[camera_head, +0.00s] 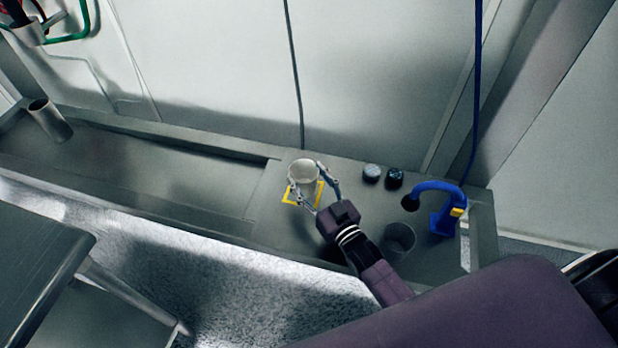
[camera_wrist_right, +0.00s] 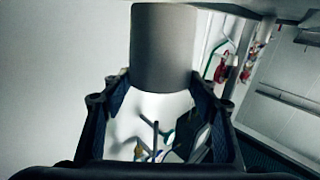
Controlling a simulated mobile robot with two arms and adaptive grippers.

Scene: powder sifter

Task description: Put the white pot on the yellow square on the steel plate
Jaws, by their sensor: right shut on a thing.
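The white pot (camera_head: 302,172) is between the fingers of my right gripper (camera_head: 308,184) in the head view. It is over or on the yellow square (camera_head: 289,195), whose outline shows around its lower side. Whether the pot's base touches the steel plate (camera_head: 276,222) I cannot tell. In the right wrist view the pot (camera_wrist_right: 163,48) appears as a grey cylinder at the top, beyond the fingers of my right gripper (camera_wrist_right: 160,84), which is shut on it. My left gripper is in neither view.
Two dark knobs (camera_head: 394,178) and a blue curved device (camera_head: 440,200) stand right of the pot. A grey cup (camera_head: 398,240) is near my right forearm. A wall rises behind.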

